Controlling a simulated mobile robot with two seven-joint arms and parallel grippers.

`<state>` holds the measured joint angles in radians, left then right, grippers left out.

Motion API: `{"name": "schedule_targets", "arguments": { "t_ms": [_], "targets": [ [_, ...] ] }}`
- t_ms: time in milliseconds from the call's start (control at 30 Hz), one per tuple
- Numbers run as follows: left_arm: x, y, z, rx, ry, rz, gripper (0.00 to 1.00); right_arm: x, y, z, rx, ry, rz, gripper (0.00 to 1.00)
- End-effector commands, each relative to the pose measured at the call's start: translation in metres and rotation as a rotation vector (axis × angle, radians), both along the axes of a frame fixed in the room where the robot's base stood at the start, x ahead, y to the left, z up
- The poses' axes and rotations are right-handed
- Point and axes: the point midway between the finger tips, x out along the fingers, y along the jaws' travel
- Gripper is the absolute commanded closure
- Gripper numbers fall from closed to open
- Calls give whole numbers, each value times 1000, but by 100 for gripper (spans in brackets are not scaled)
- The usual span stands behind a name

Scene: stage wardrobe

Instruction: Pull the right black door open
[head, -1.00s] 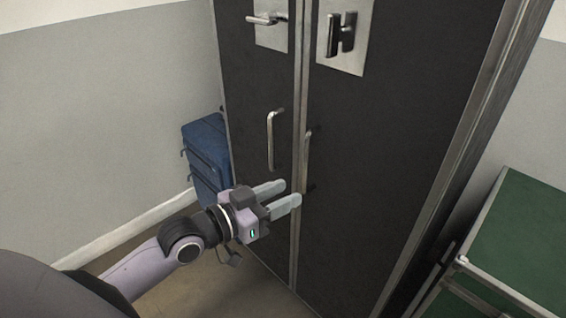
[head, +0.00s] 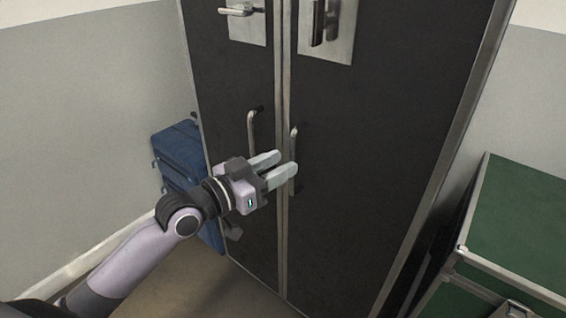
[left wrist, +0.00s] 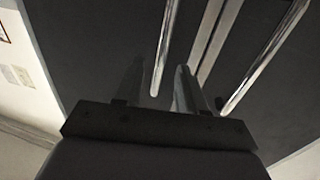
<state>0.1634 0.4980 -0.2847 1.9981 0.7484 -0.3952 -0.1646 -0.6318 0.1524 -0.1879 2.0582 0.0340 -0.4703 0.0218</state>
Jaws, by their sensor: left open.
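The right black door (head: 380,140) is closed, flush beside the left black door (head: 225,80) along a metal seam. My left gripper (head: 281,161) is open and empty, in front of the doors by that handle. In the left wrist view the right handle (left wrist: 266,60) lies to the right of both fingers (left wrist: 157,78), across the seam. The left door's handle (left wrist: 166,45) appears in line with the finger gap. My right gripper is out of view.
The left door's bar handle (head: 252,130) is near my gripper. Latch plates (head: 327,30) sit higher on the doors. A blue suitcase (head: 178,150) stands at the left, and a green case (head: 520,225) with metal edges stands at the right, near the right door.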

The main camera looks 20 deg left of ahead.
Motion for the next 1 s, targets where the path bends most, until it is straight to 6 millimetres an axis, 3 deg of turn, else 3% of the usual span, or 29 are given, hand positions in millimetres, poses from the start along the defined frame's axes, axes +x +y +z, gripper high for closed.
{"name": "schedule_targets", "arguments": {
  "t_ms": [200,500,533,633,667,1000],
  "targets": [
    [15,-9,-1,-1,2,0,60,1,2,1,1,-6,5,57],
    [17,-10,0,1,1,0,60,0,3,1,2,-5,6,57],
    [17,-10,0,1,2,0,63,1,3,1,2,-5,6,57],
    [17,-10,0,1,2,0,96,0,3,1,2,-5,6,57],
    [17,-10,0,1,2,0,100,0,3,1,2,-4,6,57],
    [17,-11,0,1,2,1,100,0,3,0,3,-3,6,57]
  ]
}}
